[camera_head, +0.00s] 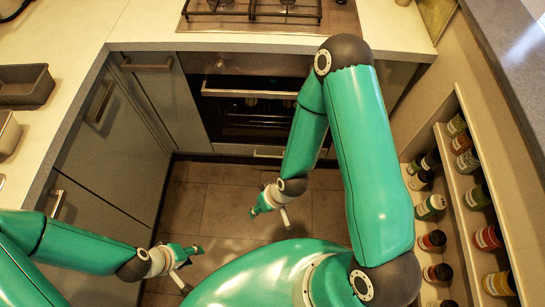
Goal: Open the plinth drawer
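The plinth drawer (232,149) is the low, narrow front under the oven, close to the floor. Its pale bar handle (268,153) shows, and the drawer looks closed. My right arm hides its right part. My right gripper (257,209) hangs over the floor in front of the drawer, apart from it and empty; whether its fingers are spread is too small to tell. My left gripper (192,254) is over the floor at the lower left, farther from the drawer. Its fingers look spread, with nothing between them.
The oven (245,115) with its long handle is above the drawer, below a hob (255,14). Grey cabinets (110,150) with bar handles line the left. A rack of several jars (467,195) lines the right. The tiled floor (210,205) between is clear.

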